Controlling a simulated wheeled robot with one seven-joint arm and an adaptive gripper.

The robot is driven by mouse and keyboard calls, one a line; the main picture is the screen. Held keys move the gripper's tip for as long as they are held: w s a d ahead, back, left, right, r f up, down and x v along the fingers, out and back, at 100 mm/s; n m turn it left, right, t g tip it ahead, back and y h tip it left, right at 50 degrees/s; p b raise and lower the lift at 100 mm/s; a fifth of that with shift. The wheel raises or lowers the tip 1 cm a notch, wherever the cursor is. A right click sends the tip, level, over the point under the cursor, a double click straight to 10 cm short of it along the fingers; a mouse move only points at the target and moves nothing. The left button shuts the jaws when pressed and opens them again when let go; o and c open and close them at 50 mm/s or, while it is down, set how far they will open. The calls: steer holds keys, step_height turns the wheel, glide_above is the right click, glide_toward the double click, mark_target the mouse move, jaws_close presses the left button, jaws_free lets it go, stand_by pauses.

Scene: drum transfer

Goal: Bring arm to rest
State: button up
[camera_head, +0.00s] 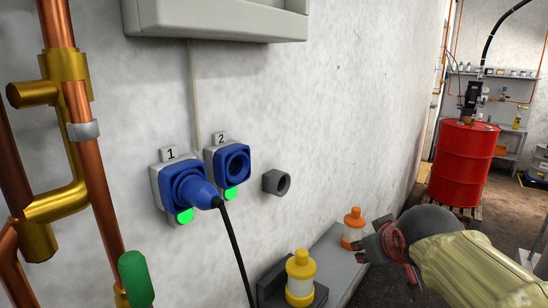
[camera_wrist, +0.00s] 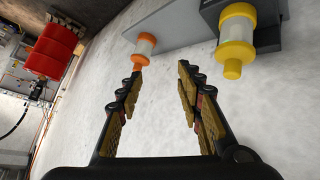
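My gripper (camera_wrist: 160,80) is open and empty in the wrist view, its two padded fingers apart with the pale wall behind them. In the head view my arm reaches in from the lower right, and my gripper (camera_head: 372,243) is near the wall shelf, partly seen. A blue plug (camera_head: 196,191) sits in socket 1 on the wall, with a black cable hanging down. Socket 2 (camera_head: 233,162) beside it is empty. Green lights show under both sockets.
A grey shelf (camera_head: 328,261) carries a yellow-capped container (camera_head: 300,278) and an orange-capped one (camera_head: 353,228), close to my gripper. A grey holder (camera_head: 277,182) juts from the wall. Copper pipes (camera_head: 92,170) stand left. A red drum (camera_head: 463,163) stands at the back right.

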steer(key=s+a+f+m+g, duration=0.1)
steer(key=s+f, duration=0.3)
steer(key=s, duration=0.3)
steer(key=s+f+m+g, duration=0.1)
steer(key=s+f, duration=0.4)
steer(key=s, duration=0.3)
steer(key=s+a+f+m+g+y, duration=0.1)
steer(key=s+f+g, duration=0.1)
steer(key=s+f, duration=0.2)
steer(key=s, duration=0.3)
steer(key=shift+s+a+f, duration=0.15)
steer(key=shift+a+f, duration=0.15)
